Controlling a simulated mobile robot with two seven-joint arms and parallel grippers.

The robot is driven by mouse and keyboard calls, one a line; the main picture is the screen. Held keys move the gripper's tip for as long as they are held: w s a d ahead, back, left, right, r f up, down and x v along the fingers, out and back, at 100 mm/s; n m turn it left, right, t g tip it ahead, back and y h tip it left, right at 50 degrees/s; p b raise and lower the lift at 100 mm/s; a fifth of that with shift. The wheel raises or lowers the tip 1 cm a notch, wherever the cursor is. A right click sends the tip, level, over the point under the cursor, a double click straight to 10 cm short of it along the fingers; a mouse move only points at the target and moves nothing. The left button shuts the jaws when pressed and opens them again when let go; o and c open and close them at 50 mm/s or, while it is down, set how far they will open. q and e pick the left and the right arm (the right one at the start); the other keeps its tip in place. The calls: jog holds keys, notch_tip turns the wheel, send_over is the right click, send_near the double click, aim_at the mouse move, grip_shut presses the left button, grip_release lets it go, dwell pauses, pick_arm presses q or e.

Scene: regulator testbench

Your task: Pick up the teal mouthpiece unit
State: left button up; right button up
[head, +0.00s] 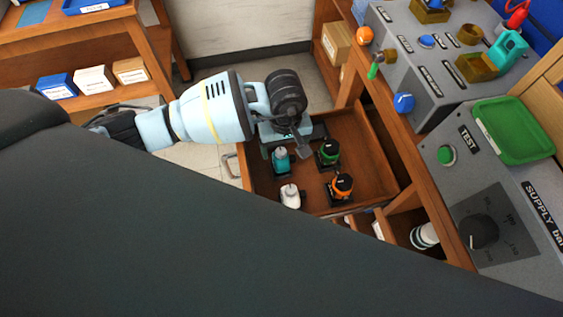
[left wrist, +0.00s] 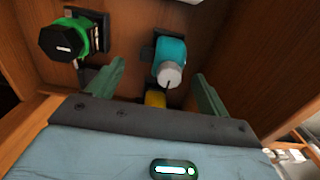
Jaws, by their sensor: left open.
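My left gripper (head: 288,143) is over the drawer, close beside the teal unit. In the left wrist view its two fingers (left wrist: 158,74) are spread, with the teal unit showing between and beyond them. I cannot tell whether either finger touches it. A small yellow part (left wrist: 155,98) shows below the teal unit. My right gripper is not in view.
A green unit (head: 329,152), an orange unit (head: 341,187) and a white unit (head: 290,196) stand near the teal one in the drawer (head: 375,180). The grey bench (head: 440,85) rises to the right, carrying another teal piece (head: 508,47). Bare drawer floor lies at right.

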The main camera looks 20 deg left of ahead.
aim_at(285, 158)
pick_arm(q)
jog(key=f, duration=0.4)
jog(key=shift+s+d, duration=0.2)
jog(key=shift+f, duration=0.6)
jog(key=shift+c, duration=0.3)
jog(key=c, duration=1.2)
jog(key=shift+o, duration=0.2)
jog(key=shift+r, duration=0.1)
jog(key=shift+r, duration=0.1)
notch_tip(285, 158, up, 10)
jog(key=shift+f+p, duration=0.15)
jog(key=shift+p, duration=0.15)
